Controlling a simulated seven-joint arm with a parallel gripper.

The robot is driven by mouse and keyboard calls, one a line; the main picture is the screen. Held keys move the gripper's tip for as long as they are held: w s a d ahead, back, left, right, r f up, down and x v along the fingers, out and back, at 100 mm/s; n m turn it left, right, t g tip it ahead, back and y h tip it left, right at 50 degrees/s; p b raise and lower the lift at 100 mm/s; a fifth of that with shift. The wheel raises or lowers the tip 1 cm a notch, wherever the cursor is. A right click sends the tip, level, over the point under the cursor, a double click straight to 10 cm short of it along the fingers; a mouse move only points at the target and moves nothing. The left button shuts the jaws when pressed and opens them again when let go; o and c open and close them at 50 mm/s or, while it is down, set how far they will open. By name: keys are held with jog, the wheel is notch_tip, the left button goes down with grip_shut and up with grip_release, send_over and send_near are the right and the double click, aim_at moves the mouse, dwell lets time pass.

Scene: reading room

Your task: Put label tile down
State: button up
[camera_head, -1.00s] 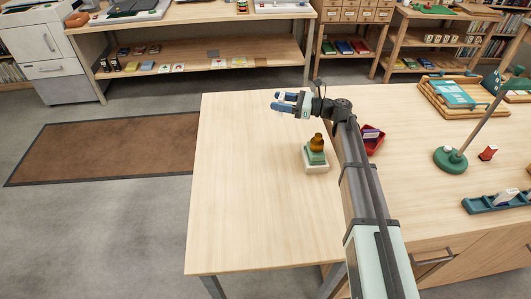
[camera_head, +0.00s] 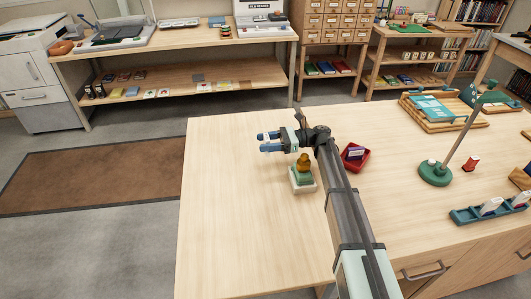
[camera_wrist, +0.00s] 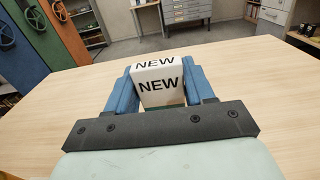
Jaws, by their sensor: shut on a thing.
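My gripper (camera_head: 269,142) reaches over the near table (camera_head: 225,220), a little above and left of a small stack on a white base. In the wrist view the blue fingers (camera_wrist: 163,92) are shut on a white label tile (camera_wrist: 158,80). The tile is marked "NEW" in black on two faces, and a strip of green shows at its lower edge. Bare wood of the tabletop (camera_wrist: 50,125) lies around and beyond it.
The stack (camera_head: 303,176) has a brown-gold knob on green. A red tray (camera_head: 355,158) stands right of my arm, with a green lamp (camera_head: 436,172) and a teal rack (camera_head: 490,209) farther right. The table's left part is clear.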

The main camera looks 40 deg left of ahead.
jog(key=shift+f, duration=2.1)
jog(key=shift+f, duration=0.15)
jog(key=o, duration=1.1)
jog(key=shift+o, duration=0.2)
jog(key=shift+w, duration=0.1)
jog(key=shift+w+d, duration=0.25)
jog(key=shift+d, duration=0.05)
jog(key=shift+v, duration=1.05)
notch_tip(320, 180, up, 7)
jog(key=shift+r, duration=0.2)
